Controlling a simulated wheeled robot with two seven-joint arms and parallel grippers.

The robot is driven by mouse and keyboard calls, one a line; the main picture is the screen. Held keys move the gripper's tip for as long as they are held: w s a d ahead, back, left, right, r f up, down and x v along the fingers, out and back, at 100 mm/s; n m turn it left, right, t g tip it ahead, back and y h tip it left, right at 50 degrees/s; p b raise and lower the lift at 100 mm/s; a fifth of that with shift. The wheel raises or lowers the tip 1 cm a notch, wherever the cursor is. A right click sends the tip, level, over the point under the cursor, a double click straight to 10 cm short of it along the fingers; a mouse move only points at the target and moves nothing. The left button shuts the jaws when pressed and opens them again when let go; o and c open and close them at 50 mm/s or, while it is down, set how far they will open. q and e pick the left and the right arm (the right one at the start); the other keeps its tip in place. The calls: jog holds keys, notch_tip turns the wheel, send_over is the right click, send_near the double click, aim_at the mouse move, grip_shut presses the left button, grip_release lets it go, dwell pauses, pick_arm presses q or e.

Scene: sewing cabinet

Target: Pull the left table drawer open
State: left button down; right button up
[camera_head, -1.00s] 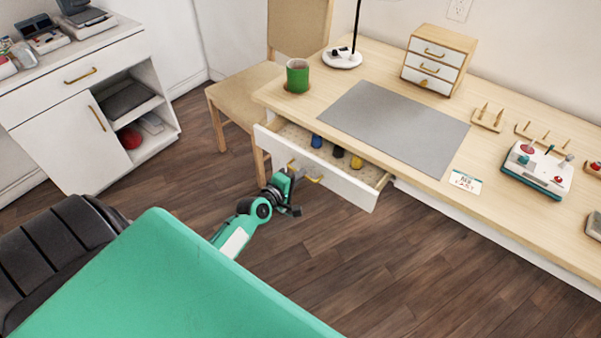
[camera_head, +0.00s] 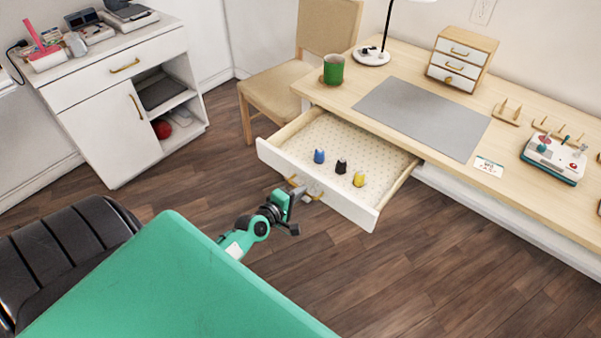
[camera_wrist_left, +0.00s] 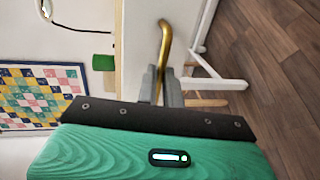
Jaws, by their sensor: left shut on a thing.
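The left table drawer (camera_head: 318,195) is pulled well out from under the wooden table (camera_head: 440,158). It holds a blue spool (camera_head: 319,156), a black spool (camera_head: 341,167) and a yellow spool (camera_head: 359,179) on its dotted lining. My left gripper (camera_head: 299,193) is at the drawer's front, shut on its brass handle. In the left wrist view the handle (camera_wrist_left: 165,45) runs down between the two grey fingers (camera_wrist_left: 161,88). My right gripper is not in view.
A wooden chair (camera_head: 275,95) stands behind the drawer at left. On the table are a green mug (camera_head: 333,69), a grey mat (camera_head: 425,115) and a small drawer box (camera_head: 462,58). A white cabinet (camera_head: 120,110) stands at the far left. Floor before the drawer is clear.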

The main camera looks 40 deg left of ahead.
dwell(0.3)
pick_arm(q)
jog(key=c, duration=1.6)
grip_release()
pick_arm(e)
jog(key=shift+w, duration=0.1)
pick_arm(q)
jog(key=shift+o, duration=0.2)
jog(key=shift+s, duration=0.15)
